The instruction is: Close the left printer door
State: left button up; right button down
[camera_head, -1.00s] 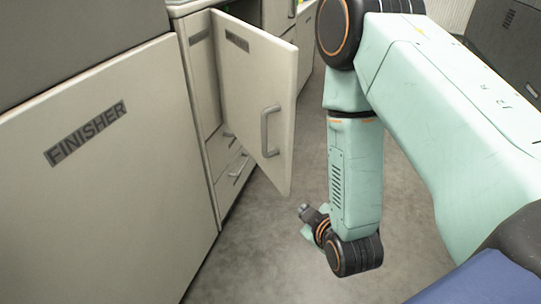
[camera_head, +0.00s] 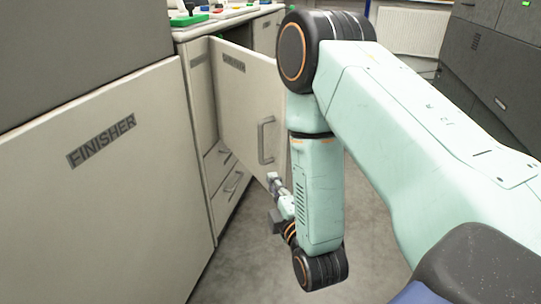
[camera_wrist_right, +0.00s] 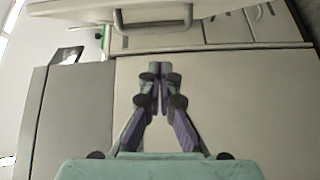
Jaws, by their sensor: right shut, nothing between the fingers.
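The beige printer door (camera_head: 235,100) stands ajar from the cabinet in the head view, with a grey label near its top and a bar handle (camera_head: 262,142) on its visible face. Its free edge is partly hidden behind my right arm. My right gripper (camera_head: 272,178) is by the door's lower free corner, below the handle. I cannot tell whether it touches the door. In the wrist view the fingers (camera_wrist_right: 158,72) are together and empty, and a panel with a handle (camera_wrist_right: 153,25) spans the top. My left gripper is out of view.
The closed finisher panel (camera_head: 95,190) fills the left foreground. Drawers (camera_head: 228,192) sit below the door opening. A countertop with coloured items (camera_head: 232,10) is at the back. A dark machine (camera_head: 490,75) stands at the right. Grey floor (camera_head: 365,225) is clear beyond my arm.

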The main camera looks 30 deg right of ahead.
aim_at(279, 152)
jog(key=shift+n, duration=0.4)
jog(key=x, duration=0.3)
jog(key=b+x, duration=0.1)
jog(key=x, duration=0.3)
jog(key=b+x, duration=0.1)
jog(key=x, duration=0.2)
jog(key=shift+w+d+r, duration=0.2)
jog(key=shift+d, duration=0.3)
jog(key=d, duration=0.3)
jog(key=shift+s+d+b, duration=0.25)
jog(key=shift+s+b, duration=0.05)
jog(key=shift+b, duration=0.05)
jog(key=shift+w, duration=0.1)
jog(key=shift+d+r, duration=0.1)
jog(key=shift+d, duration=0.15)
